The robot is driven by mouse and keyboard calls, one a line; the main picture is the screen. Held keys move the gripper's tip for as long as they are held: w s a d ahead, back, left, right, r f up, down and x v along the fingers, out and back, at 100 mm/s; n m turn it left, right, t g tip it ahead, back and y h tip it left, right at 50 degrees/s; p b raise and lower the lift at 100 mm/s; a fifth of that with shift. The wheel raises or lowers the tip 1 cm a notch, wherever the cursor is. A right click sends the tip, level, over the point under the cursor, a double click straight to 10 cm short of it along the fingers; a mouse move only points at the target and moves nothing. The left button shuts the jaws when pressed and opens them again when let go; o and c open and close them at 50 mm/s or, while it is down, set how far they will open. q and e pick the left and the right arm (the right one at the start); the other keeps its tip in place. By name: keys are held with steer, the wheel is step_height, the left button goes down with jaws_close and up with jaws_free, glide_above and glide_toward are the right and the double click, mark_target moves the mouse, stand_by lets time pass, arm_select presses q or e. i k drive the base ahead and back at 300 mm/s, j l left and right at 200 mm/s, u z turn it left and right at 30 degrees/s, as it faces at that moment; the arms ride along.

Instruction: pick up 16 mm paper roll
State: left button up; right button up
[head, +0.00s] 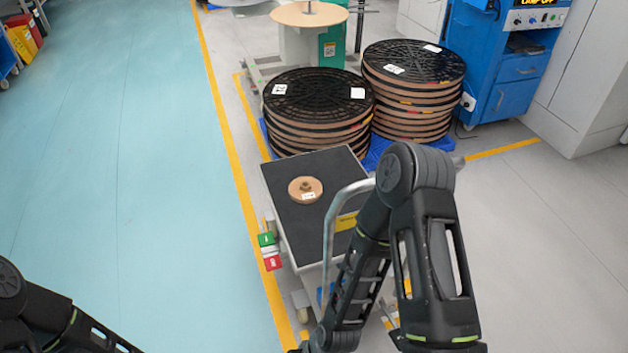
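A small tan paper roll (305,189) with a brown core and a white label lies flat on the dark top of a cart (330,176). It is the only roll on the cart; its width cannot be read. My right arm rises in front of the cart at the lower right, and its gripper is not visible. My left arm shows only at the lower left corner, and its gripper is out of the picture.
The cart has a curved metal handle (331,232) close to my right arm. Stacks of black reels (318,97) (413,75) stand behind it. A blue machine (505,60) is at the back right. The teal floor at left is clear.

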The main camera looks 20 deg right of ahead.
mark_target(302, 190)
steer(key=i+j, duration=0.2)
steer(key=i, duration=0.25)
steer(key=i+j, duration=0.2)
steer(key=i, duration=0.25)
steer(key=i+j, duration=0.2)
steer(key=i, duration=0.25)
steer(key=i+j, duration=0.2)
steer(key=i, duration=0.25)
steer(key=i+j, duration=0.2)
steer(key=i, duration=0.25)
steer(key=i+j, duration=0.2)
steer(key=i, duration=0.25)
steer(key=z, duration=3.7)
